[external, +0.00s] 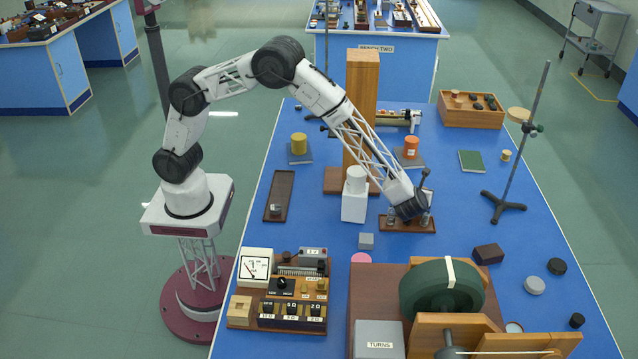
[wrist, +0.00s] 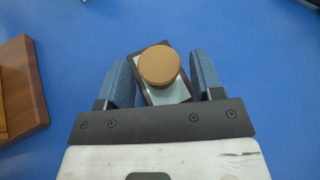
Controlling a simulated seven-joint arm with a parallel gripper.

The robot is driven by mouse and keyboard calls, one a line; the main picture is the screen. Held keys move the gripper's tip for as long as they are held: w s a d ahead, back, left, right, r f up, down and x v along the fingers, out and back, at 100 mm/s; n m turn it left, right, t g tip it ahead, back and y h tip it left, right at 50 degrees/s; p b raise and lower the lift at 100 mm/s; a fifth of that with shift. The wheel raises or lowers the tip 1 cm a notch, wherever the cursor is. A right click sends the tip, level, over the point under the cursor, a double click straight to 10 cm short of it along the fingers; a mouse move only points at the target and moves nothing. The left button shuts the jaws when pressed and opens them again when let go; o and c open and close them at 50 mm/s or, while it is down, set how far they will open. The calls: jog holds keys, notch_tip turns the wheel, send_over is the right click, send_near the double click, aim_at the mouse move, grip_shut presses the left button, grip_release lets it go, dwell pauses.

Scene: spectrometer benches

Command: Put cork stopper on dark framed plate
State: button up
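In the wrist view, the cork stopper (wrist: 158,66) shows as a round tan-brown disc seen from above. It overlaps a pale plate with a dark frame (wrist: 182,94), which lies askew under it; I cannot tell whether they touch. My gripper (wrist: 162,60) has its two blue fingers apart, one on each side of the stopper, with narrow gaps showing. In the external view my gripper (external: 409,210) is low over the bench near a brown board (external: 407,227). I cannot make out the stopper or framed plate there; the gripper may hide them.
A white block (external: 354,205) and a tall wooden post (external: 361,85) stand left of my gripper. A grey cube (external: 366,241) lies in front. A coil apparatus (external: 441,288) fills the near side. A rod stand (external: 503,204) is to the right, with bare blue bench between.

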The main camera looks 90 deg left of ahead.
jog(key=shift+o, duration=0.4)
jog(key=shift+r, duration=0.1)
jog(key=shift+s+d+r, duration=0.1)
jog(key=shift+d, duration=0.05)
jog(key=v, duration=1.1)
jog(key=shift+s+d+r, duration=0.15)
jog(key=shift+d+r, duration=0.1)
dwell(0.3)
jog(key=s+a+r+n+g+h, duration=0.15)
jog(key=s+r+n, duration=0.25)
jog(key=s+r, duration=0.5)
jog(key=s+a+r+n+g+h, duration=0.1)
jog(key=s+a+r+n+h, duration=0.25)
jog(key=s+r, duration=0.55)
jog(key=s+a+r+n+g+h, duration=0.1)
jog(key=s+a+r+n+h, duration=0.1)
jog(key=s+r+n, duration=0.5)
jog(key=s+a+n+h, duration=0.2)
jog(key=s+a, duration=0.1)
jog(key=s, duration=0.8)
jog(key=s+a+f+n+h, duration=0.1)
jog(key=s+a+n, duration=0.1)
jog(key=s, duration=1)
jog(key=s+a+n+h, duration=0.2)
jog(key=s+a+n, duration=0.1)
jog(key=s, duration=0.9)
jog(key=shift+a+f+h, duration=0.3)
jog(key=shift+a+f, duration=0.05)
